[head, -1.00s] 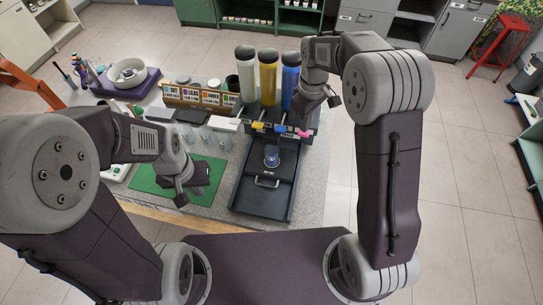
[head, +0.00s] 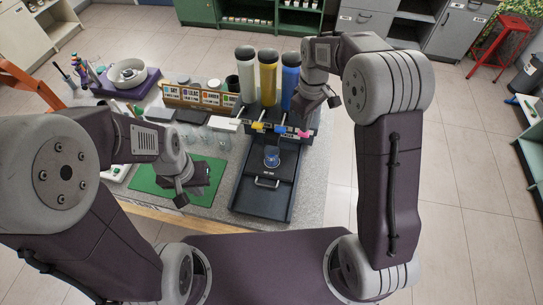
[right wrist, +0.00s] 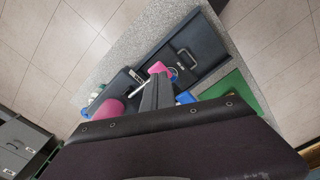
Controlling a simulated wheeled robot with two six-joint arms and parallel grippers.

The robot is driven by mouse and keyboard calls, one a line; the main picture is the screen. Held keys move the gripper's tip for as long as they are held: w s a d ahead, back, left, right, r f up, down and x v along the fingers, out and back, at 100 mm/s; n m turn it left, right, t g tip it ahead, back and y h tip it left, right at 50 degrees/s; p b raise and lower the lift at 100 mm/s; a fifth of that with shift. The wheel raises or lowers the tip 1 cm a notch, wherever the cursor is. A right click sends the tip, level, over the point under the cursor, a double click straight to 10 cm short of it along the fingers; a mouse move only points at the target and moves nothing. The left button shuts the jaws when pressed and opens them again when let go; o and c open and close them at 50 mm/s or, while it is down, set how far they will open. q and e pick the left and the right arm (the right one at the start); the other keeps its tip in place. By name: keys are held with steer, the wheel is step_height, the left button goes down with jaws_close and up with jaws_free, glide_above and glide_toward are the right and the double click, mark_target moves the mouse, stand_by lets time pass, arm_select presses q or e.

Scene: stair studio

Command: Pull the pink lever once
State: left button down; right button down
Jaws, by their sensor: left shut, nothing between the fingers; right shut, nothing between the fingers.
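The pink lever (head: 304,134) sticks out from the front of the dark dispenser (head: 290,145), at the right end of its lever row. It also shows in the right wrist view (right wrist: 158,68), right at the tips of my right gripper (right wrist: 156,90). That gripper is shut; I cannot tell whether it touches the lever. In the head view my right gripper (head: 333,101) is above and right of the lever. A clear bluish cup (head: 271,156) stands on the dispenser's tray, below the levers. My left gripper (head: 181,197) is shut and empty above the green mat (head: 209,181).
A yellow lever (head: 257,126) and a blue lever (head: 281,129) are left of the pink one. White, yellow and blue tubes stand behind them. Several clear glasses (head: 219,140) and a label board (head: 199,95) are to the left.

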mark_target(304, 135)
steer(key=shift+f, duration=0.1)
stand_by(0.4)
steer(key=shift+f+b, duration=1.95)
steer(key=shift+f, duration=1.05)
steer(key=shift+r, duration=0.1)
step_height(304, 135, up, 6)
steer(key=p, duration=0.5)
steer(key=shift+p, duration=0.35)
step_height(304, 135, up, 6)
steer(key=p, duration=0.5)
steer(key=shift+p, duration=0.35)
